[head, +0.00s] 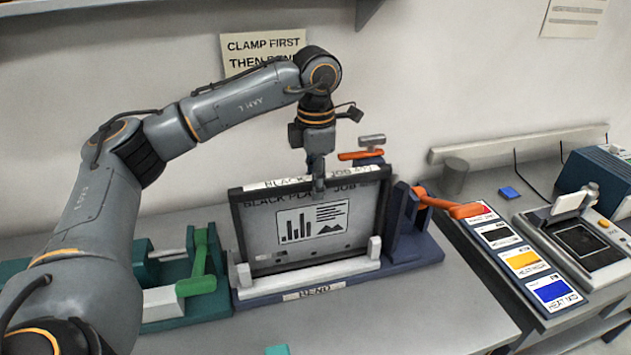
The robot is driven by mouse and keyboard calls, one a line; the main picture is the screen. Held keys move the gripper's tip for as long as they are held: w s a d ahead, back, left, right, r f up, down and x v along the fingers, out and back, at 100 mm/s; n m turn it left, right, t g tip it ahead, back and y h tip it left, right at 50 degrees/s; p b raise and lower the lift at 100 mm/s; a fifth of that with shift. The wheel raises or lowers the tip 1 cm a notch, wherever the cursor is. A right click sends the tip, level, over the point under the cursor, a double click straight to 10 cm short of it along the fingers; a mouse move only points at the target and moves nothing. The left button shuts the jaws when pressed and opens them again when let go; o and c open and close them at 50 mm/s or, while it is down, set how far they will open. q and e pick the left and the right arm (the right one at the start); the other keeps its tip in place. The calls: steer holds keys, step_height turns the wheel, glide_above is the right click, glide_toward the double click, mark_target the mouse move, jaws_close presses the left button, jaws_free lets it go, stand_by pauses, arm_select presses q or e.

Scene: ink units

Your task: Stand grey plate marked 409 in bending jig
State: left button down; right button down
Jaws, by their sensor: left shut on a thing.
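A grey plate (355,222) with printed bars, text lines and a small picture stands nearly upright in the blue bending jig (405,262), which has a "BEND" label on its front. Its lower edge is behind a pale bar with two pale upright posts. I cannot tell whether it rests on the jig's floor. Lettering runs along its top; I cannot make out 409. My left gripper (318,188) points down at the plate's top edge, shut on the plate. The rear finger is mostly hidden. My right gripper is out of view.
A green jig (200,265) stands to the left, partly behind my left arm. An orange-red handle (455,207) juts out at the blue jig's right. Colored cards (528,262) and a grey machine (580,240) are further right. The front bench is mostly clear.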

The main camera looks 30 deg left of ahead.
arm_select(q)
steer(key=shift+f, duration=0.25)
steer(key=c, duration=1.1)
jaws_free()
step_height(320, 180, up, 12)
steer(key=shift+d+r, duration=0.1)
step_height(320, 180, up, 5)
steer(key=p, duration=0.5)
steer(key=shift+s, duration=0.1)
